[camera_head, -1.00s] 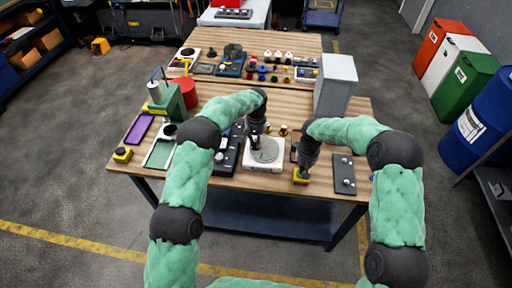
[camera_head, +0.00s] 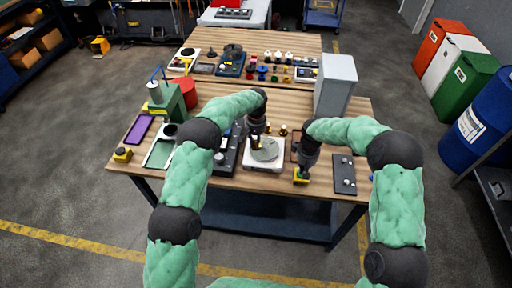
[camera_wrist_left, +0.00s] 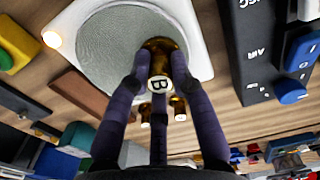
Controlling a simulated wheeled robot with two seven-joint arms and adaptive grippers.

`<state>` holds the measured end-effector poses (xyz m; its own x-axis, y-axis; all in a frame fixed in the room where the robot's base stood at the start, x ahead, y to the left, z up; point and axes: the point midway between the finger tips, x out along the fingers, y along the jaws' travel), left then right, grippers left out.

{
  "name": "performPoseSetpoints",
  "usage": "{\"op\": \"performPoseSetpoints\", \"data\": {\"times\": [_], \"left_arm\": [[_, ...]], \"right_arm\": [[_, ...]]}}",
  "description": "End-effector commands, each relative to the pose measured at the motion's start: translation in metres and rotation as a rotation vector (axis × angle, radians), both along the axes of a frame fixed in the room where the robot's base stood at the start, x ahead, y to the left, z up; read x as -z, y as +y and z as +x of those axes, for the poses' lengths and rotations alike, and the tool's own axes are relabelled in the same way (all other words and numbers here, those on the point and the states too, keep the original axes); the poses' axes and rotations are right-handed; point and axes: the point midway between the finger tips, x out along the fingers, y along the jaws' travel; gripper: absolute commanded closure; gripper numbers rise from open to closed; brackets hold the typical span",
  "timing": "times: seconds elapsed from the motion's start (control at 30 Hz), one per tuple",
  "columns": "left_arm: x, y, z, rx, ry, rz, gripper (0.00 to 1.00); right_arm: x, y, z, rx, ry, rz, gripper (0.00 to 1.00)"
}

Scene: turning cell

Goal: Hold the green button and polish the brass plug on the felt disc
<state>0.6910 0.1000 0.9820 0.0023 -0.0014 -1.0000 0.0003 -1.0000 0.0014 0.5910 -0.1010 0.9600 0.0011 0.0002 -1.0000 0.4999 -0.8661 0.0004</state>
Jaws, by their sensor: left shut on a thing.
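My left gripper (camera_wrist_left: 155,85) is shut on a brass plug (camera_wrist_left: 163,50) with a white end marked B. The plug's far end is at the grey felt disc (camera_wrist_left: 112,50); its exact contact is hard to see. In the head view, the left gripper (camera_head: 257,143) is over the disc (camera_head: 268,153) on its white base. My right gripper (camera_head: 303,174) is down at the yellow button box (camera_head: 300,181). Its fingers are too small to read and hide much of the box. The green button (camera_wrist_left: 5,60) shows at the edge of the left wrist view.
Other brass plugs (camera_wrist_left: 178,108) stand behind the disc. A lit lamp (camera_wrist_left: 52,39) glows at the base's corner. A dark switch panel (camera_head: 229,155) is left of the disc, a dark plate (camera_head: 344,174) is right of the button box, and a grey cabinet (camera_head: 336,82) stands behind.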

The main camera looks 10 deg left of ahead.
Motion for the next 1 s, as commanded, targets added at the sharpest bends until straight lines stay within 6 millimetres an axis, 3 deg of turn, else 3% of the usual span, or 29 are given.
{"op": "performPoseSetpoints", "data": {"times": [0.57, 1.0], "left_arm": [[-0.001, 0.0, 0.0, 0.0, 0.001, 0.0, 1.0], [-0.03, 0.0, 0.0, 0.001, -0.001, 0.0, 1.0]], "right_arm": [[0.003, 0.0, -0.003, -0.001, 0.008, -0.001, 1.0], [0.003, 0.0, -0.002, -0.001, 0.007, 0.0, 1.0]]}}
